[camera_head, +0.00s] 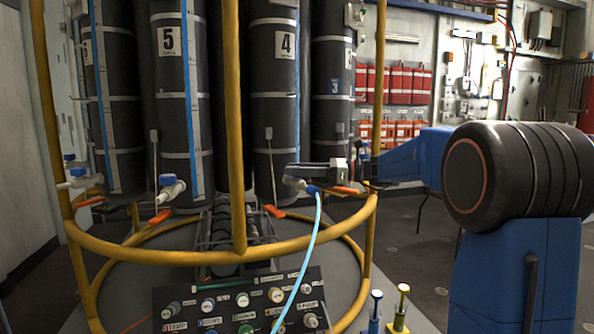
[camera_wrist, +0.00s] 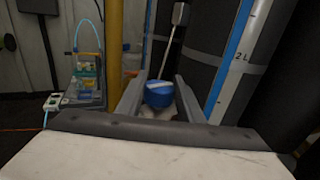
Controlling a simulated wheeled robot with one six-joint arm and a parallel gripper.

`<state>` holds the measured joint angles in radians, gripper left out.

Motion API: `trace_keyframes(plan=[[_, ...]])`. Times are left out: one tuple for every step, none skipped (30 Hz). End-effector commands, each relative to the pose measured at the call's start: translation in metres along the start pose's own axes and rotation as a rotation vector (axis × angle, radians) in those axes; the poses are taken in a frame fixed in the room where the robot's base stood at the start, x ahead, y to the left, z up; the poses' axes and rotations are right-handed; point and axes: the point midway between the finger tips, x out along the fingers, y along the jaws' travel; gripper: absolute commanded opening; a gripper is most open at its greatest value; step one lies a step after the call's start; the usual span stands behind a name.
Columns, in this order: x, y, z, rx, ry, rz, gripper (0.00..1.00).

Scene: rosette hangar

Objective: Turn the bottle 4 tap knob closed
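In the wrist view a round blue knob (camera_wrist: 159,96) with a pale stripe on top sits between the two grey fingers of my gripper (camera_wrist: 159,78). The fingers are apart, one on each side, with narrow gaps; contact is not clear.
Yellow rails (camera_head: 235,150) ring the rack close to the tap. Bottle 5 (camera_head: 170,100) stands to the left with its own blue-knobbed tap (camera_head: 170,188). Blue and yellow posts (camera_head: 401,305) stand lower right.

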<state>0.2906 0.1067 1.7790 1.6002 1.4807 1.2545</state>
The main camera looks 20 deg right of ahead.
Motion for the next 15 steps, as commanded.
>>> trace_keyframes(plan=[[-0.0001,0.0000,0.0000,0.000,0.000,-0.002,0.11],[-0.0001,0.0001,0.0000,0.000,0.000,-0.005,0.11],[-0.0001,0.0001,0.0001,0.000,0.000,-0.010,0.11],[-0.0001,0.0002,0.0001,0.000,0.000,-0.015,0.11],[-0.0001,0.0003,0.0002,0.000,0.000,-0.022,0.11],[-0.0001,0.0005,0.0004,-0.001,-0.001,-0.033,0.11],[-0.0001,0.0004,0.0005,-0.001,-0.001,-0.045,0.11],[-0.0001,0.0007,0.0006,-0.001,-0.001,-0.057,0.11],[-0.0001,0.0011,0.0007,-0.001,0.000,-0.077,0.11],[-0.0001,0.0013,0.0008,-0.001,0.000,-0.093,0.11],[0.0000,0.0011,0.0006,-0.001,0.000,-0.111,0.11],[0.0001,0.0014,0.0006,0.000,-0.001,-0.137,0.11],[0.0001,0.0017,0.0011,0.000,-0.001,-0.157,0.11],[0.0003,0.0015,0.0008,0.000,0.000,-0.178,0.11],[0.0004,0.0016,0.0004,0.000,0.000,-0.207,0.11]])
